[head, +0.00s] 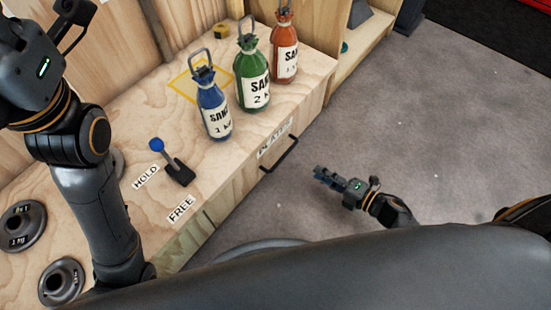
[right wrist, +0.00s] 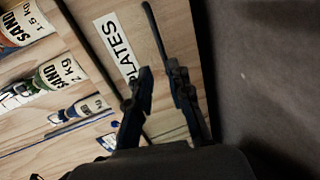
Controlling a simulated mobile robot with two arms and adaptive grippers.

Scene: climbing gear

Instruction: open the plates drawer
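The plates drawer (head: 250,178) is a plywood front in the side of the bench, with a white PLATES label (head: 274,138) and a black bar handle (head: 279,156). The drawer looks shut. In the right wrist view the handle (right wrist: 154,28) points down towards the gap between my fingers. My right gripper (head: 322,176) is open and empty, over the floor to the right of the handle and apart from it in the head view. Its two fingers (right wrist: 161,92) stand apart in the right wrist view. My left gripper (head: 70,14) is at the upper left, partly cut off.
Blue (head: 214,108), green (head: 253,78) and orange (head: 285,52) sand bottles stand on the bench top (head: 140,98). A blue-knobbed lever (head: 172,165) sits between HOLD and FREE labels. Round weight plates (head: 22,228) lie at the left. The grey floor (head: 420,120) is clear.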

